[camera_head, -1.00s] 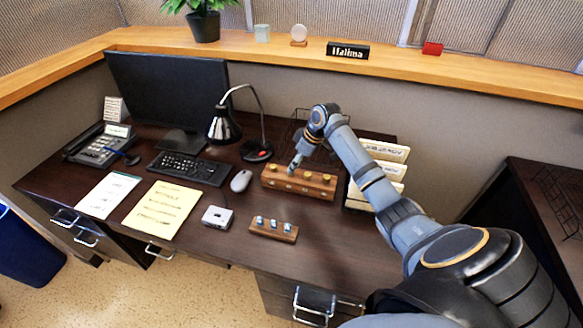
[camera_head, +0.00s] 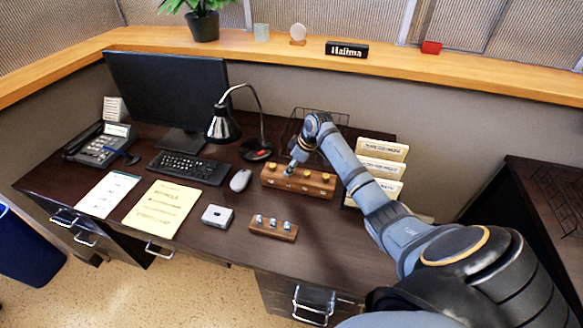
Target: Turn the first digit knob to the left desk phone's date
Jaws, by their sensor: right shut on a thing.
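A wooden block with a row of yellow knobs (camera_head: 298,181) stands on the dark desk, right of the mouse. My right gripper (camera_head: 290,170) reaches down to it and is shut on a knob, which looks like the second from the left; the fingers mostly hide it. The leftmost knob (camera_head: 272,167) shows uncovered beside the gripper. The left desk phone (camera_head: 101,146) stands at the desk's left end; its small screen (camera_head: 117,130) is too small to read. My left gripper is not in view.
A lamp (camera_head: 222,127) stands behind and left of the block. A paper holder (camera_head: 381,168) stands close by on the right, beside my arm. A smaller wooden block with switches (camera_head: 273,227) and a white box (camera_head: 217,216) lie in front.

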